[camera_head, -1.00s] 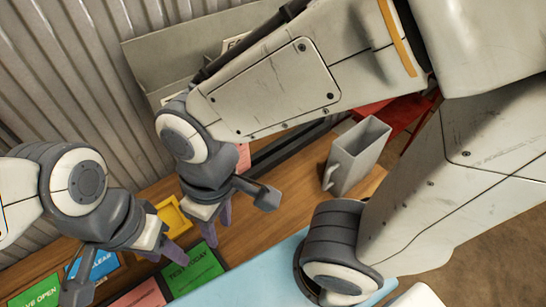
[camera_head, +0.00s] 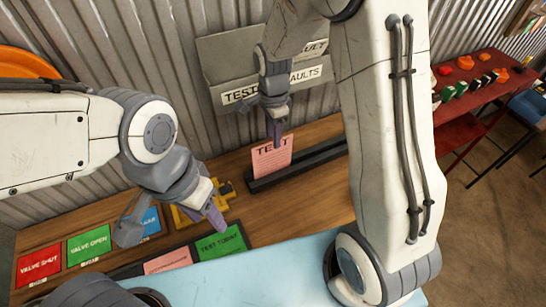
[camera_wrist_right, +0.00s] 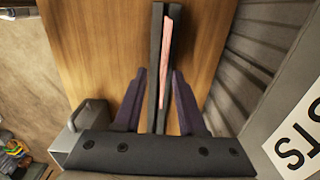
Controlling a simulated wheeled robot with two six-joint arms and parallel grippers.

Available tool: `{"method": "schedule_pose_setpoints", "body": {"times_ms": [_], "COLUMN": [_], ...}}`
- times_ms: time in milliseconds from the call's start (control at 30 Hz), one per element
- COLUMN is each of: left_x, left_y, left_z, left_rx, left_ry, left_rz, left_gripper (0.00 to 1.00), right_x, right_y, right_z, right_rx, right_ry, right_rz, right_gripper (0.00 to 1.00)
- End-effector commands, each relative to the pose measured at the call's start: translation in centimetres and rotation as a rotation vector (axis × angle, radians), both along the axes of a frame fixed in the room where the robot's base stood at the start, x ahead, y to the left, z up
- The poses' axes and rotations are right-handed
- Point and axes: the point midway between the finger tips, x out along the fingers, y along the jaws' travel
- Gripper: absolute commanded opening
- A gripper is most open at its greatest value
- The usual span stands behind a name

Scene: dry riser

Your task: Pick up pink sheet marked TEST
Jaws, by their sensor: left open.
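The pink sheet marked TEST (camera_head: 272,160) stands upright in a dark slotted rail (camera_head: 310,158) on the wooden table. In the right wrist view the sheet (camera_wrist_right: 165,62) is seen edge-on as a thin pink strip in the rail. My right gripper (camera_head: 276,132) is above the sheet's top edge. In the right wrist view its purple fingers (camera_wrist_right: 158,76) are open, one on each side of the rail and sheet. My left gripper (camera_head: 215,215) is open over the table, near a yellow tray (camera_head: 188,217) and the green card.
Cards reading VALVE SHUT (camera_head: 39,264) and VALVE OPEN (camera_head: 89,244), a green card (camera_head: 220,242) and another pink card (camera_head: 168,261) lie along the front. A grey pocket board (camera_head: 225,62) stands behind the sheet. A grey box (camera_wrist_right: 90,116) shows in the right wrist view.

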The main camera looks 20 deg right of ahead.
Motion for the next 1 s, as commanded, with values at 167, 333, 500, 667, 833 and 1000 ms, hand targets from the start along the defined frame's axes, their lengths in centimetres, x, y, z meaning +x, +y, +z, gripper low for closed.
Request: {"method": "schedule_pose_setpoints", "body": {"times_ms": [167, 333, 500, 667, 833, 1000], "left_x": [0.0, 0.0, 0.0, 0.0, 0.0, 0.0], "left_y": [0.0, 0.0, 0.0, 0.0, 0.0, 0.0], "left_z": [0.5, 1.4, 2.7, 3.0, 3.0, 2.9], "left_rx": [0.000, 0.000, 0.000, 0.000, 0.000, 0.000], "left_ry": [0.000, 0.000, 0.000, 0.000, -0.001, 0.000], "left_rz": [-0.001, -0.002, -0.004, -0.005, -0.006, -0.005], "left_gripper": [0.50, 0.50, 0.50, 0.50, 0.50, 0.50], "right_x": [0.0, 0.2, 0.7, 0.7, 0.8, 0.8], "right_y": [0.0, 0.0, 0.0, 0.0, 0.0, 0.0], "right_z": [-1.7, -2.8, -4.9, -6.7, -7.1, -7.1], "right_rx": [0.000, 0.000, 0.000, 0.000, 0.000, 0.000], "right_ry": [0.001, 0.004, 0.004, 0.001, -0.002, -0.001], "right_rz": [0.002, 0.002, 0.003, 0.003, 0.004, 0.004], "right_gripper": [0.40, 0.40, 0.40, 0.40, 0.40, 0.21]}}
